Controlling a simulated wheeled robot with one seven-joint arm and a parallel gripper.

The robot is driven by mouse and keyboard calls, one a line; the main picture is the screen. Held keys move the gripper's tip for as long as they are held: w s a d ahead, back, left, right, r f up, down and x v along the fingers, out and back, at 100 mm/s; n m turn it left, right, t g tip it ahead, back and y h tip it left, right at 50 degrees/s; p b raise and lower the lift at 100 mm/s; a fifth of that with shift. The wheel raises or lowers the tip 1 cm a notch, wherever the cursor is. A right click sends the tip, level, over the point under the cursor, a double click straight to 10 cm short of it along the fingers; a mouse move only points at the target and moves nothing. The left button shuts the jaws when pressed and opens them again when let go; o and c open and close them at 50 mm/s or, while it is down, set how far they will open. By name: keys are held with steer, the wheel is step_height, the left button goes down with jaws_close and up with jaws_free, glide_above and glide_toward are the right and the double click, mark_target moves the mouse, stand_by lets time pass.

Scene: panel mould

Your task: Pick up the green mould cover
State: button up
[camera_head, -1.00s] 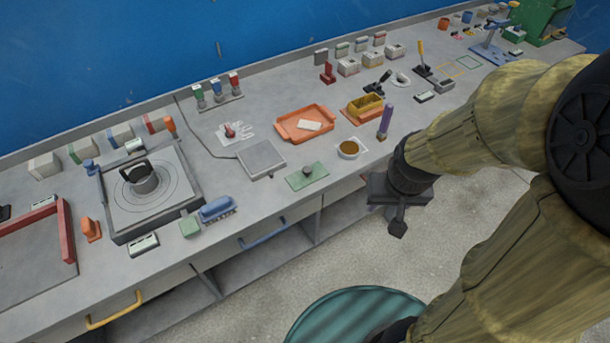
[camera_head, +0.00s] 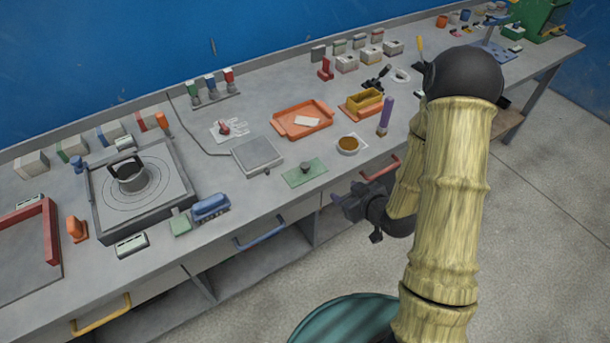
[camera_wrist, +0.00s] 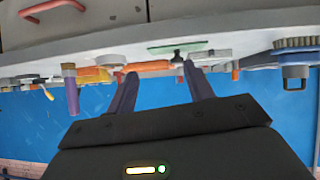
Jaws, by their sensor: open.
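The green mould cover (camera_head: 304,174) is a flat green plate with a dark knob on top. It lies on the grey bench near its front edge, right of a grey square plate. In the wrist view, which is upside down, the cover (camera_wrist: 178,47) shows edge-on beyond the fingers, with its knob on it. My gripper (camera_head: 350,207) is in front of the bench edge, to the right of the cover and apart from it. In the wrist view its two fingers (camera_wrist: 160,70) are apart with nothing between them.
Near the cover are the grey square plate (camera_head: 258,154), a cup of brown stuff (camera_head: 348,145), an orange tray (camera_head: 285,126) and an upright purple handle (camera_head: 385,116). A blue brush (camera_head: 211,208) lies further left. Drawer handles, one red (camera_head: 382,168), stick out below the bench top.

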steer(key=a+f+t+y, duration=0.1)
steer(key=s+t+y+b, duration=0.1)
steer(key=a+f+t+y, duration=0.1)
steer(key=t, duration=0.1)
steer(key=shift+s+a+f+m+y+b, duration=0.3)
steer(key=shift+s+b, duration=0.05)
steer(key=shift+b, duration=0.05)
steer(key=shift+w, duration=0.1)
steer(key=b+x, duration=0.4)
steer(key=b, duration=0.1)
steer(key=shift+d+f, duration=0.15)
steer(key=shift+f, duration=0.05)
steer(key=shift+w+b, duration=0.15)
steer(key=shift+b, duration=0.7)
steer(key=a+b, duration=0.1)
steer(key=b, duration=0.5)
steer(key=shift+w+f, duration=0.1)
steer(key=shift+w, duration=0.05)
